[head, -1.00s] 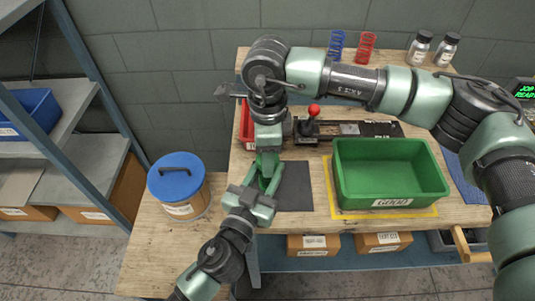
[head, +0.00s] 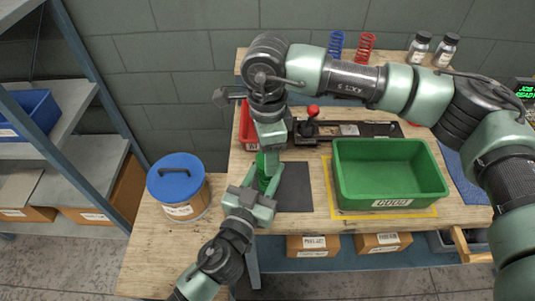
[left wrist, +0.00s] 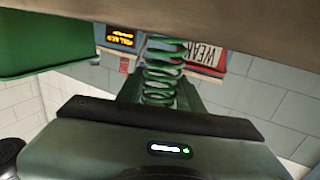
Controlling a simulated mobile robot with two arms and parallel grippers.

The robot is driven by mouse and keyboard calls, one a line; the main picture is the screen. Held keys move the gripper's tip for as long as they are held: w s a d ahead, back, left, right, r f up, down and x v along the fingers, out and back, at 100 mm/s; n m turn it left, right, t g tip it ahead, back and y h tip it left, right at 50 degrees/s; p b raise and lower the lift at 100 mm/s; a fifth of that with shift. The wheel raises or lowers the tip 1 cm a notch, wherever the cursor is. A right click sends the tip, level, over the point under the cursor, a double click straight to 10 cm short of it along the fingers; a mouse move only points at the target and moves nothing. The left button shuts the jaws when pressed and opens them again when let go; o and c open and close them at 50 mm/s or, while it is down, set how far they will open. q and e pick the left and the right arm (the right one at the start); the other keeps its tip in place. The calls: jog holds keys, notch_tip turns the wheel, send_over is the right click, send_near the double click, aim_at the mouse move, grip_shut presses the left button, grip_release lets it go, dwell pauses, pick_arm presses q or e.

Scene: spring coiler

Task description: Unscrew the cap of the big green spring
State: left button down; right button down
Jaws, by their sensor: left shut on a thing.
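The big green spring (head: 262,172) stands between the fingers of my left gripper (head: 265,185), left of the dark mat. In the left wrist view the spring's green coils (left wrist: 163,75) show between the two fingers, and the gripper is shut on it. My right gripper (head: 271,147) hangs pointing down just above and behind the spring's upper end. Its fingertips are seen from above and hard to make out, so I cannot tell whether they touch the spring or hold a cap. I cannot make out the cap in either view.
A green bin (head: 390,203) stands on a yellow-edged area to the right. Behind it lies a black fixture with a red-knobbed lever (head: 313,111). A red bin (head: 246,135) is behind my right gripper. A blue-lidded tub (head: 177,176) stands at left. The dark mat (head: 296,188) is bare.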

jog(key=shift+r, duration=0.9)
jog(key=shift+r, duration=1.95)
jog(key=w+d+f+m, duration=0.3)
jog(key=d+f+m, duration=0.15)
jog(key=d, duration=0.25)
send_over(292, 175)
notch_tip(292, 175, down, 6)
jog(key=shift+f, duration=1.95)
jog(key=shift+f, duration=0.15)
jog(key=c, duration=0.7)
grip_release()
